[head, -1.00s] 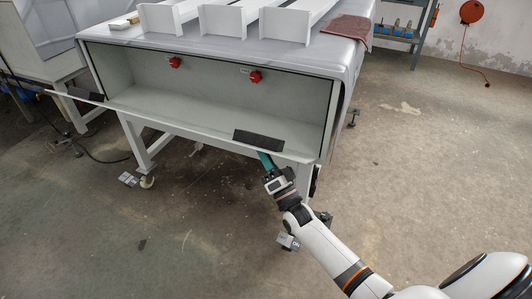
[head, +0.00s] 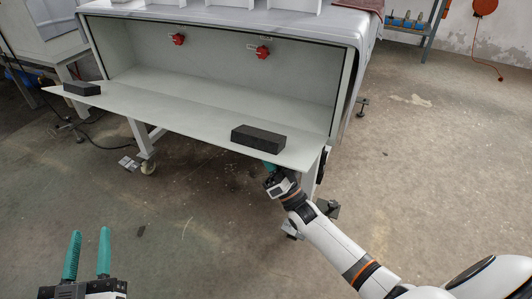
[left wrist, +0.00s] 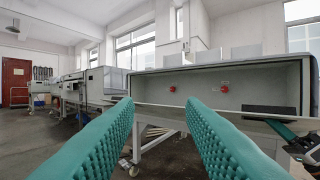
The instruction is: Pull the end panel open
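The end panel (head: 180,108) is a pale grey flap along the bottom of the cabinet's open end. It sticks outward, roughly level, with a black block (head: 258,138) near its right end and another black block (head: 82,88) at its left end. My right gripper (head: 270,167) is at the panel's front edge below the right block. Its fingertips are partly hidden by the panel, so I cannot tell if it is open or shut. My left gripper (head: 87,256), with teal fingers, is open and empty at the lower left, away from the panel. Its spread fingers show in the left wrist view (left wrist: 163,125).
The cabinet's inside wall carries two red knobs (head: 178,39) (head: 262,52). White legs and a caster (head: 148,168) stand below the panel. A grey bench (head: 45,60) is at the left, and a shelf (head: 408,25) at the back right. The floor in front is clear.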

